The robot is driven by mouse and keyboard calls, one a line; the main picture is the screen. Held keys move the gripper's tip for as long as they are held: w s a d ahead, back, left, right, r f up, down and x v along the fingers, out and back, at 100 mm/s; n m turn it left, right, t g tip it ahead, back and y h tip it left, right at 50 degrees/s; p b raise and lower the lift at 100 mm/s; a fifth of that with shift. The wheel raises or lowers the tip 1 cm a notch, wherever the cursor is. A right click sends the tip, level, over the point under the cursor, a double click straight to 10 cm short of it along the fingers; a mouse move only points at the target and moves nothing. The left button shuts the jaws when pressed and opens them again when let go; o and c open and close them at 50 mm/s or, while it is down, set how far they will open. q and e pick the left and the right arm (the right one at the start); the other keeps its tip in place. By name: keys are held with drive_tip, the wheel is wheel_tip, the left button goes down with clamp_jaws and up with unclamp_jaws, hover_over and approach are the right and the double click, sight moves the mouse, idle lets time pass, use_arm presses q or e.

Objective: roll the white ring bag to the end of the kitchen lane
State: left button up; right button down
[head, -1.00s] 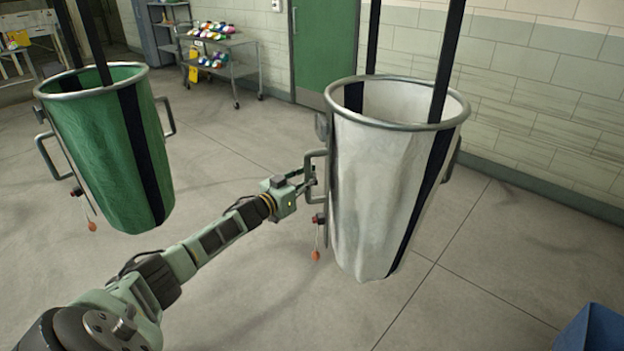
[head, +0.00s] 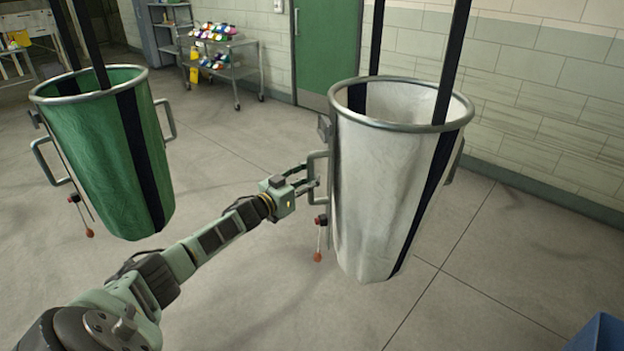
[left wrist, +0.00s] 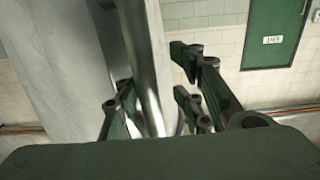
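The white ring bag (head: 385,190) hangs from dark straps below a round metal rim, right of centre in the head view. A metal handle (head: 312,162) stands out from its left side. My left gripper (head: 307,180) is at this handle, with its fingers spread. In the left wrist view, the handle bar (left wrist: 143,60) runs close to the left finger, with a gap to the right finger; contact is unclear. The white cloth (left wrist: 60,70) fills the left of that view. My right gripper is not in view.
A green ring bag (head: 105,160) hangs at the left. A wheeled cart (head: 225,68) with colourful items stands at the back beside a green door (head: 328,45). A tiled wall (head: 545,85) runs along the right. A blue object (head: 603,335) shows at the lower right corner.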

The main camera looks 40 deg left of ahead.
use_arm(q)
drive_tip(key=shift+o, duration=0.6)
drive_tip(key=shift+a, duration=0.3)
drive_tip(key=shift+s+d, duration=0.1)
drive_tip(key=shift+d, duration=0.25)
drive_tip(key=shift+s+f, duration=0.1)
drive_tip(key=shift+s, duration=0.2)
drive_tip(key=s+a, duration=0.1)
drive_tip(key=s, duration=1)
drive_tip(key=shift+a, duration=0.15)
idle(0.4)
